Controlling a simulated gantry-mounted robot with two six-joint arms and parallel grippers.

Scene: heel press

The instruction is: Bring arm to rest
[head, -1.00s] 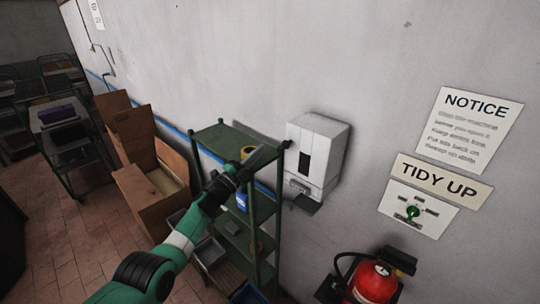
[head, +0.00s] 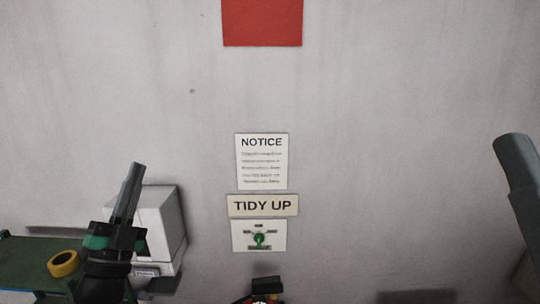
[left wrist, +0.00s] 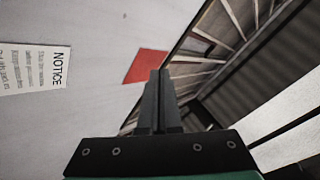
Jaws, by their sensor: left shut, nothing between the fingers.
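My left gripper (head: 137,168) points up in front of the grey wall at the lower left of the head view, partly covering the white wall dispenser. Its fingers are together and empty. In the left wrist view the closed fingers (left wrist: 160,75) point toward the upper wall and roof, touching nothing. At the right edge of the head view a dark grey rounded part (head: 517,170) shows, which may be part of my right arm. I cannot make out right gripper fingers there.
A white dispenser (head: 165,220) hangs behind my left gripper. A green shelf (head: 30,262) holds a yellow tape roll (head: 63,263). A NOTICE sheet (head: 261,161), a TIDY UP sign (head: 263,205) and a panel with a green switch (head: 259,240) are on the wall. A red panel (head: 262,22) is above.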

